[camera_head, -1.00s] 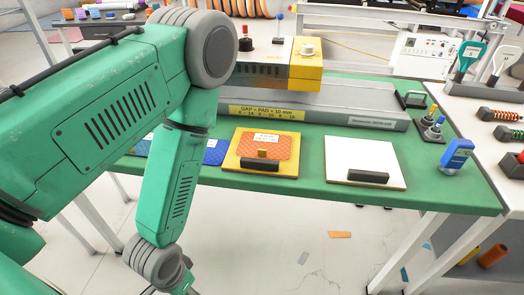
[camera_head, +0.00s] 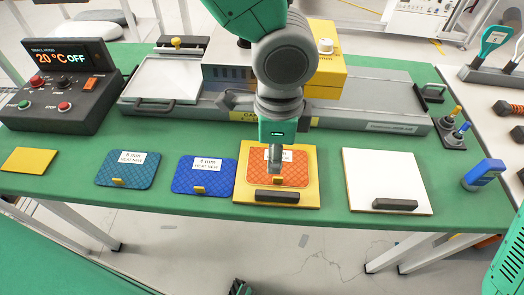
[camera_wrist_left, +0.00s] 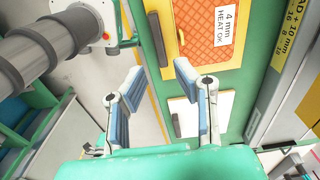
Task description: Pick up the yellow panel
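The yellow panel (camera_head: 242,180) lies flat on the green table near its front edge. An orange pad (camera_head: 293,171) lies on it, and a black bar handle (camera_head: 275,196) sits along its front. My left gripper (camera_head: 276,162) hangs over the panel, hiding part of the pad's label, and looks apart from the handle. The left wrist view shows the open, empty left gripper (camera_wrist_left: 160,76), with the yellow panel (camera_wrist_left: 196,62) beyond its fingertips and the handle (camera_wrist_left: 157,40) ahead. My right gripper is not visible.
A white panel (camera_head: 385,170) with a black handle lies to the right. Blue (camera_head: 205,173) and teal (camera_head: 128,170) pads and a small yellow plate (camera_head: 29,160) lie to the left. A grey machine (camera_head: 185,115) stands behind; a blue bottle (camera_head: 483,174) is at right.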

